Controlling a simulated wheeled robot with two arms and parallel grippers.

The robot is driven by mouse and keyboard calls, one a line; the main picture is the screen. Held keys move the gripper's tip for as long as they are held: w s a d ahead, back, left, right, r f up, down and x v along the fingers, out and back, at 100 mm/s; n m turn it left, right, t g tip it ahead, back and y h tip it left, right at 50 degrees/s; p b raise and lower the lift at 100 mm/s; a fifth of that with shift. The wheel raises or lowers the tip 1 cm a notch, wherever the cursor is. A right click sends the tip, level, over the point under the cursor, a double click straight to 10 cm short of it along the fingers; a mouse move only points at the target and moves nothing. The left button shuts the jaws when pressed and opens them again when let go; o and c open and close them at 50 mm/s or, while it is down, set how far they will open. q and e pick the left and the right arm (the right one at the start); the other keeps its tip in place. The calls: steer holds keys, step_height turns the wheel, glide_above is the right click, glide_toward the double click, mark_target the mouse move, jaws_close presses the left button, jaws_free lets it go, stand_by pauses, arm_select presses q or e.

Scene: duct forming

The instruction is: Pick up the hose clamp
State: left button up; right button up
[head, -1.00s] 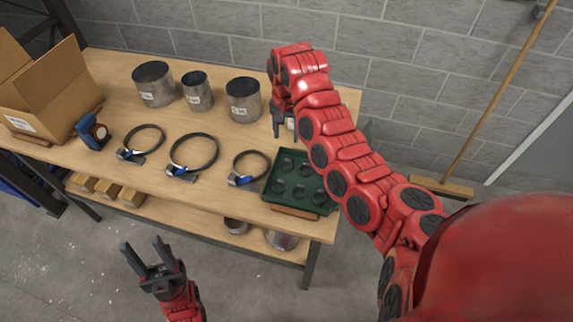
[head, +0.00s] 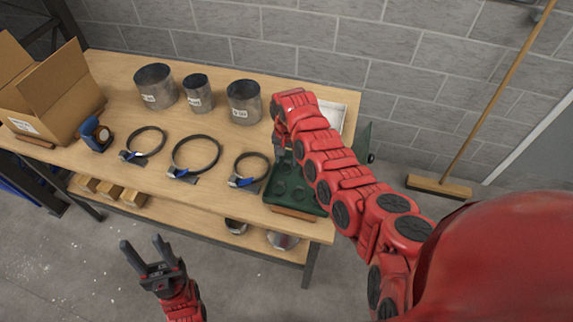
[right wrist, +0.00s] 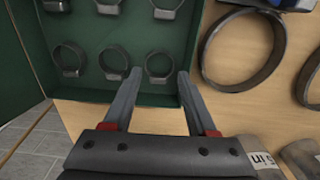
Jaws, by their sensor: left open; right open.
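Small dark ring-shaped hose clamps lie in rows in a green tray (head: 295,207) at the right front of the bench; the tray also shows in the right wrist view (right wrist: 130,98). My right gripper (right wrist: 158,73) is open and empty over the tray's edge. One hose clamp (right wrist: 159,67) appears between its fingertips in the right wrist view; contact cannot be told. Another clamp (right wrist: 113,61) lies just left of the fingers. In the head view my right gripper (head: 279,156) partly covers the tray. My left gripper (head: 142,242) is open and empty, in front of the bench.
Three larger black rings with blue parts, one here (head: 195,155), lie along the bench (head: 110,165). Three metal duct pieces (head: 243,102) stand behind them. A cardboard box (head: 50,85) is at the left. A white tray (head: 332,115) lies behind my right arm.

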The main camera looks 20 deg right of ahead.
mark_target(287, 167)
steer(key=shift+d+f, duration=0.1)
steer(key=shift+f, duration=1.25)
steer(key=shift+c, duration=0.3)
jaws_close()
steer(key=shift+r, duration=0.1)
